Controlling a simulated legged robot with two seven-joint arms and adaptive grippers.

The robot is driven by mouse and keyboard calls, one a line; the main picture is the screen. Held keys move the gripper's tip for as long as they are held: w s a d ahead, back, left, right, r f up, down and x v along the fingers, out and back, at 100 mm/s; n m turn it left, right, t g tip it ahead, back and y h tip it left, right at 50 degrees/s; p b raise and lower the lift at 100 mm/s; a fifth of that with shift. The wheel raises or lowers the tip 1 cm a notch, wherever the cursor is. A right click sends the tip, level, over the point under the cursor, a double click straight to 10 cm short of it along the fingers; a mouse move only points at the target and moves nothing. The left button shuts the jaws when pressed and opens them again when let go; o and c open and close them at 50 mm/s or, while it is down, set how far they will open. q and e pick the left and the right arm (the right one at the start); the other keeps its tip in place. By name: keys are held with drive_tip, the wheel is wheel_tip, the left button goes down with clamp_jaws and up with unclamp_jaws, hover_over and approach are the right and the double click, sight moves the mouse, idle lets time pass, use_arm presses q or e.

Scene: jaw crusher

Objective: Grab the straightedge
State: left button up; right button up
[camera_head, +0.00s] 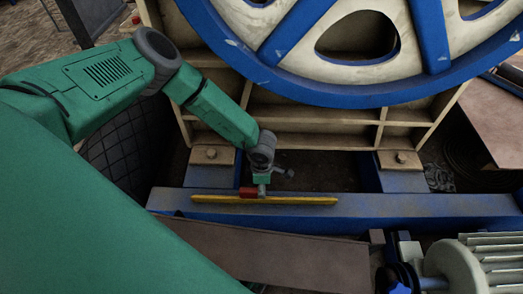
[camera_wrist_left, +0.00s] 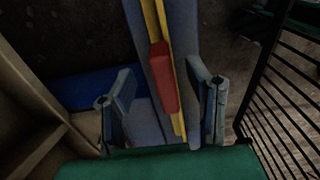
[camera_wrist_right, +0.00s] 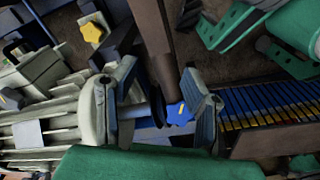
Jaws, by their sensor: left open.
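The straightedge (camera_head: 300,200) is a long, thin yellow bar with a red grip block (camera_head: 248,192). It lies along the blue beam in the head view. My left gripper (camera_head: 268,180) is just above it, close to the red block. In the left wrist view the straightedge (camera_wrist_left: 178,98) and its red block (camera_wrist_left: 163,78) show between the two spread fingers of my left gripper (camera_wrist_left: 161,92), which is open and not closed on it. My right gripper (camera_wrist_right: 160,97) is open and empty in the right wrist view; its arm is not clearly seen in the head view.
The blue beam (camera_head: 420,208) supports the straightedge. A large blue-rimmed cream wheel (camera_head: 350,85) and cream frame stand behind. A brown plate (camera_head: 285,260) and a finned motor (camera_head: 485,262) are in front. Blue (camera_wrist_right: 180,113) and yellow (camera_wrist_right: 92,32) star-shaped parts show in the right wrist view.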

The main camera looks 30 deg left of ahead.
use_arm(q)
wheel_tip(320, 180, down, 4)
drive_tip(key=shift+f+b, duration=0.25)
drive_tip(key=shift+b, duration=0.7)
use_arm(e)
drive_tip(key=shift+d+f, duration=0.2)
drive_tip(key=shift+f, duration=1)
use_arm(q)
drive_tip(key=shift+f, duration=0.15)
use_arm(e)
drive_tip(key=shift+a, duration=0.1)
use_arm(q)
drive_tip(key=shift+a, duration=0.2)
use_arm(e)
drive_tip(key=shift+a+r, duration=0.1)
drive_tip(key=shift+a, duration=0.1)
use_arm(q)
drive_tip(key=shift+d, duration=0.1)
clamp_jaws()
drive_tip(key=shift+d, duration=0.1)
use_arm(e)
drive_tip(key=shift+d, duration=0.2)
